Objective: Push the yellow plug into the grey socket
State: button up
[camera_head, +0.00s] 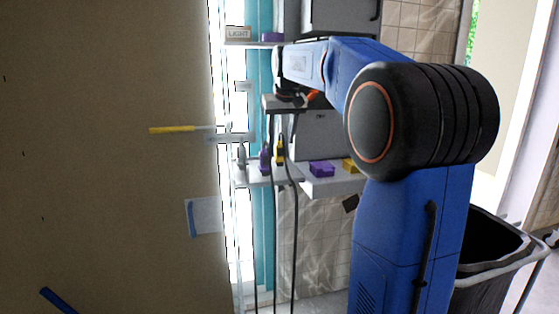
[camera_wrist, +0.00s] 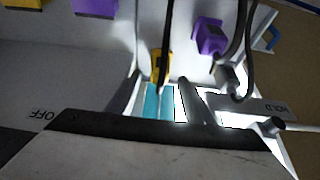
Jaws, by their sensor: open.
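The yellow plug (camera_head: 280,152) stands at the rack with a dark cable, below my wrist in the head view. In the wrist view the yellow plug (camera_wrist: 160,66) lies ahead between the two fingers of my gripper (camera_wrist: 160,78). The fingers are apart, one on each side of it in the picture; I cannot tell whether they touch it. The cable crosses in front of the plug. I cannot make out a grey socket in either view.
A purple plug (camera_wrist: 208,38) and a grey plug (camera_wrist: 228,78) are close on the right in the wrist view. A purple block (camera_head: 321,169) and a partly hidden yellow block (camera_head: 350,165) sit on the shelf. Cables hang below the rack. A black bin (camera_head: 490,250) stands at right.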

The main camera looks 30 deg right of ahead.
aim_at(279, 144)
jog(key=x, duration=0.4)
jog(key=shift+w+d, duration=0.1)
jog(key=shift+w, duration=0.05)
jog(key=shift+c, duration=0.4)
jog(key=c, duration=1)
jog(key=shift+r, duration=0.15)
notch_tip(279, 144, up, 10)
jog(key=shift+f, duration=0.1)
